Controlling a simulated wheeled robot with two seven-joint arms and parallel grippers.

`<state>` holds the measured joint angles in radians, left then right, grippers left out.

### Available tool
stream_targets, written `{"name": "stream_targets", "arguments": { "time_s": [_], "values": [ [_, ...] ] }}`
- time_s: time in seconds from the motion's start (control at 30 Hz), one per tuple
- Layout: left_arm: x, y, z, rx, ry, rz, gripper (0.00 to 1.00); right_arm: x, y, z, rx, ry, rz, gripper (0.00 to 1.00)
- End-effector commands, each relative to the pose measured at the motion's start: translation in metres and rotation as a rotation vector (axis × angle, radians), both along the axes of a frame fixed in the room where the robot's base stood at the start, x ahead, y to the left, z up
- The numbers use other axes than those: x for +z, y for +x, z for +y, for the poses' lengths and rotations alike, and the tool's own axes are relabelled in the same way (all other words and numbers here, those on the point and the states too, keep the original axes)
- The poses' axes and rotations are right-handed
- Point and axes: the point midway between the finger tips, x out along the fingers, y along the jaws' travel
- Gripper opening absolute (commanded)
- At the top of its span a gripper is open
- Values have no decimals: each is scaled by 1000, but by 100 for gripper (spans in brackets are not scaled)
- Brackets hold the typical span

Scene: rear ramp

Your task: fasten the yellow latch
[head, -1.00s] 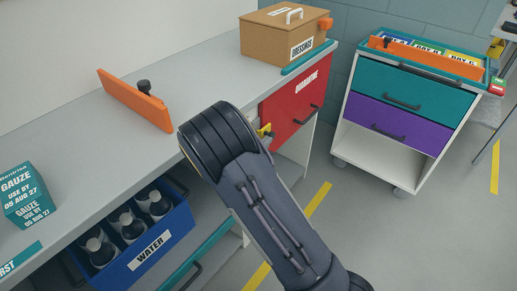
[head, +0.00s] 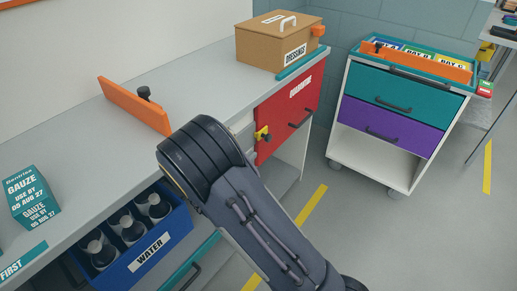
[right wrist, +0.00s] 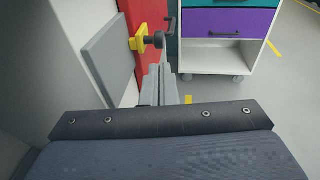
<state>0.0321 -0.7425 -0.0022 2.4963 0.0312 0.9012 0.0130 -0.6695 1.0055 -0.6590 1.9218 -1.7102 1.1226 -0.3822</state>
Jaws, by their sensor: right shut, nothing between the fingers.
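The yellow latch (head: 262,133) with a dark knob is at the left edge of the red QUARANTINE door (head: 290,110) under the bench. In the right wrist view the latch (right wrist: 138,38) sits at the red panel's edge, beside a grey panel (right wrist: 108,58), with its black knob sticking out to the right. My right gripper (right wrist: 161,80) is shut and empty, its grey fingers just below the knob in that view. They look apart from the knob, though the depth is hard to judge. My left gripper is not in view.
The bench top (head: 205,85) holds an orange bar (head: 135,105) with a black knob, a DRESSINGS box (head: 278,42) and a gauze box (head: 32,198). A blue WATER crate (head: 150,255) is below. A drawer cart (head: 400,110) stands right, with open floor between.

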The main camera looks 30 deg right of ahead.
Motion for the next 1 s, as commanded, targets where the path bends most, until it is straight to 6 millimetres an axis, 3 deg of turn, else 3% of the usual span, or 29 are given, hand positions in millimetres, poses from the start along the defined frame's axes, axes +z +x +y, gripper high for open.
{"name": "stream_targets", "arguments": {
  "time_s": [0.1, 0.33, 0.87, 1.0],
  "values": [
    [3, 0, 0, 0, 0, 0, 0, 5, -12, 22, 5, 1, 1, 0],
    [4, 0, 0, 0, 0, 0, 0, 8, -25, 42, 1, 1, 0, 0],
    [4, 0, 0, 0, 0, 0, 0, 8, -27, 45, 0, 1, 1, 0],
    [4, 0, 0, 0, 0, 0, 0, 8, -35, 36, -47, 51, -10, 0]
  ]
}}
